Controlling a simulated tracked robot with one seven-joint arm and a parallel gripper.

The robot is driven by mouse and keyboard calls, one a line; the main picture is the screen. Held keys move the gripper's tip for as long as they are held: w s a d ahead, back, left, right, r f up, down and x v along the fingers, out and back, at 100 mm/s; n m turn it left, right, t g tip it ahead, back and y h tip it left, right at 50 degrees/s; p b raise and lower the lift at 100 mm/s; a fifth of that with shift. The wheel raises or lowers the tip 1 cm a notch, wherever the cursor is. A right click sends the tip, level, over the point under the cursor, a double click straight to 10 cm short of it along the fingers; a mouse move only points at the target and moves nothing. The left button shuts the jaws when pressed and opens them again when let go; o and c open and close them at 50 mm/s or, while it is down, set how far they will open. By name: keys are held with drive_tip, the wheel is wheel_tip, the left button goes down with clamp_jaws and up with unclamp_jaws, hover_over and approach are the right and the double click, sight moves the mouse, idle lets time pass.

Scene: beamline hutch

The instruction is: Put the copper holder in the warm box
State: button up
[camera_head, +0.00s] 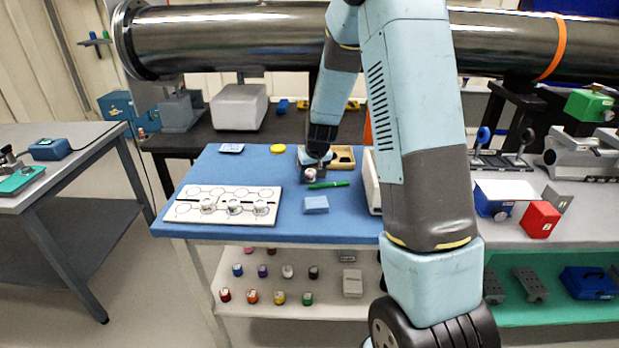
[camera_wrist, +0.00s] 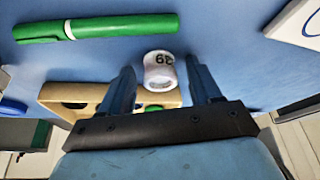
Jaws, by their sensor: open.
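A small pale cylinder (camera_head: 310,175) with a pinkish side stands on the blue tabletop. In the wrist view, this cylinder (camera_wrist: 160,76) shows a dark number and lies between my fingertips, with a gap on both sides. I cannot tell for sure that it is copper. My gripper (camera_head: 316,163) is open around it, pointing down. In the wrist view, my gripper (camera_wrist: 158,68) has its two dark fingers apart. A tan wooden box (camera_head: 344,157) with compartments stands just behind and right of my gripper; its edge (camera_wrist: 58,92) shows in the wrist view. No box is clearly marked warm.
A green pen (camera_head: 328,184) lies close in front of the cylinder. A blue block (camera_head: 316,204) and a white circle-marked board (camera_head: 190,211) with several holders are nearby. A white box (camera_head: 373,182) is partly hidden by my arm. The lower shelf (camera_head: 330,308) holds several coloured holders.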

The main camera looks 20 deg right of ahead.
clamp_jaws()
idle(0.6)
